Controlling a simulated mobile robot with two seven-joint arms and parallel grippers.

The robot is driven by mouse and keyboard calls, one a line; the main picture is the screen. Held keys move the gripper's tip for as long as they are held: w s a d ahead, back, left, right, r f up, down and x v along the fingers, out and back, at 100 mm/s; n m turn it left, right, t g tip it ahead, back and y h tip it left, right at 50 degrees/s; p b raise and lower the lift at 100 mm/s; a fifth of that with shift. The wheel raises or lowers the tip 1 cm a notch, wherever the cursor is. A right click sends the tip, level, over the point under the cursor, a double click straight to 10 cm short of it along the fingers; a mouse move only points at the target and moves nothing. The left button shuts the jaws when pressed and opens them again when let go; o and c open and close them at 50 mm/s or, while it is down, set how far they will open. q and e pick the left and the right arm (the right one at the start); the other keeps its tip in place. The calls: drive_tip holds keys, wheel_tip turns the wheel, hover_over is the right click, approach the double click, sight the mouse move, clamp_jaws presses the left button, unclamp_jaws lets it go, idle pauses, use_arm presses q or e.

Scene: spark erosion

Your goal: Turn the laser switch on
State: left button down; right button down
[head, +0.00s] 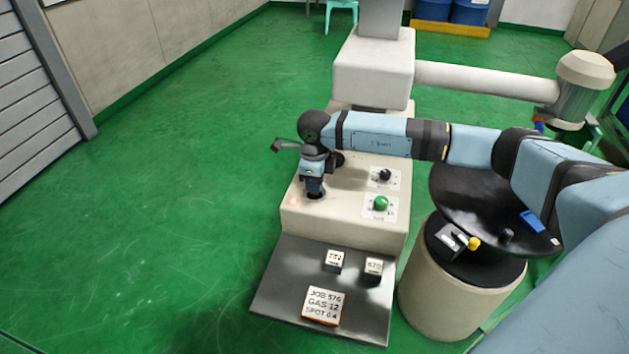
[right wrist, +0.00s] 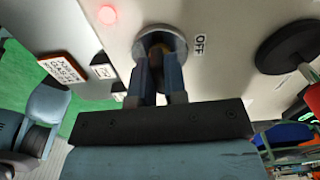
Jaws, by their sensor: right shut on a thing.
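The laser switch (right wrist: 150,36) is a round grey collar with a dark centre on the pale panel. An OFF label (right wrist: 200,44) is beside it, and a lit red lamp (right wrist: 103,14) is nearby. In the right wrist view my right gripper (right wrist: 158,72) has one finger on each side of the switch's middle and is shut on it. The fingers hide part of the switch, so I cannot tell its exact angle. In the head view my right gripper (head: 314,190) points down at the left part of the panel top. My left gripper is not in view.
The white machine (head: 345,228) also carries a black knob (head: 385,174) and a green knob (head: 380,203). On its front grey plate (head: 272,285) are two numbered blocks and a JOB sign (head: 323,304). A drum (head: 440,300) with a black dish stands right. Green floor is clear at left.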

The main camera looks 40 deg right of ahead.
drive_tip(key=shift+m, duration=0.4)
drive_tip(key=c, duration=1.2)
unclamp_jaws()
drive_tip(key=shift+o, duration=0.2)
drive_tip(key=shift+r, duration=0.15)
wheel_tip(320, 180, up, 14)
drive_tip(key=shift+f+p, duration=0.2)
drive_tip(key=shift+p, duration=0.25)
